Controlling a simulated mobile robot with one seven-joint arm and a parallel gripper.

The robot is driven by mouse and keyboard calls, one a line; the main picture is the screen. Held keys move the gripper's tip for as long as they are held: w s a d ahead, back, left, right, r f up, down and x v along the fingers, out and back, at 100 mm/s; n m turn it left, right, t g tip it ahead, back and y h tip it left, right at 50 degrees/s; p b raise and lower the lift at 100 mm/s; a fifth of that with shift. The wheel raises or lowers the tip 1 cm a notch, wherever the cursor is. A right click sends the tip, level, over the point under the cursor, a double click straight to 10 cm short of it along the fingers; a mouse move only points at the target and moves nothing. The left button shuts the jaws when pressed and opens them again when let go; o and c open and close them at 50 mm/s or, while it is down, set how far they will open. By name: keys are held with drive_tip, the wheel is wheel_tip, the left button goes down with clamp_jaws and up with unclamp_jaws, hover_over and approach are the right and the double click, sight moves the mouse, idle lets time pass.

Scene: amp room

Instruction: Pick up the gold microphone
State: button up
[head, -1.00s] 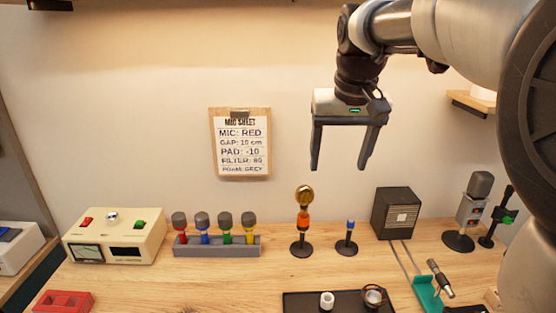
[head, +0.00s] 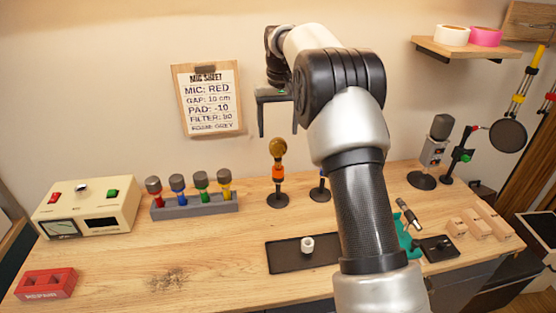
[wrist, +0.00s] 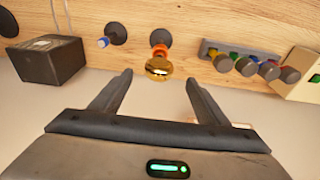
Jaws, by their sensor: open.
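The gold microphone (head: 278,148) stands upright on a dark round base with an orange band below its gold head, on the wooden bench in the head view. In the wrist view its gold head (wrist: 159,67) shows beyond the fingertips, roughly between them in the picture. My gripper (head: 277,134) is open and empty, raised in front of the wall above the bench. The fingers point down and one hangs just above and left of the gold head in the head view; the wrist view (wrist: 158,78) shows both fingers wide apart. They do not appear to touch the microphone.
A blue-tipped stand (head: 320,188) is close right of the gold microphone. A grey rack (head: 195,206) with several coloured microphones is to its left. A black tray (head: 284,257) lies in front. A dark speaker box (wrist: 47,61) shows in the wrist view.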

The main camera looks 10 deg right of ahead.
sight(278, 139)
drive_tip(key=f, duration=0.4)
drive_tip(key=shift+w+f, duration=0.1)
drive_tip(key=shift+w, duration=0.25)
drive_tip(key=shift+w+d+f+p, duration=0.1)
drive_tip(key=shift+w+f+p, duration=0.1)
drive_tip(key=shift+f, duration=0.65)
drive_tip(key=shift+w+a+f+p, duration=0.1)
drive_tip(key=shift+w+f+p, duration=0.15)
drive_tip(key=shift+f, duration=0.55)
drive_tip(key=shift+w+d+f+p, duration=0.1)
drive_tip(key=shift+w+f+p, duration=0.1)
drive_tip(key=shift+f, duration=0.65)
drive_tip(key=c, duration=1.3)
wheel_tip(278, 139, up, 10)
drive_tip(key=shift+r, duration=0.1)
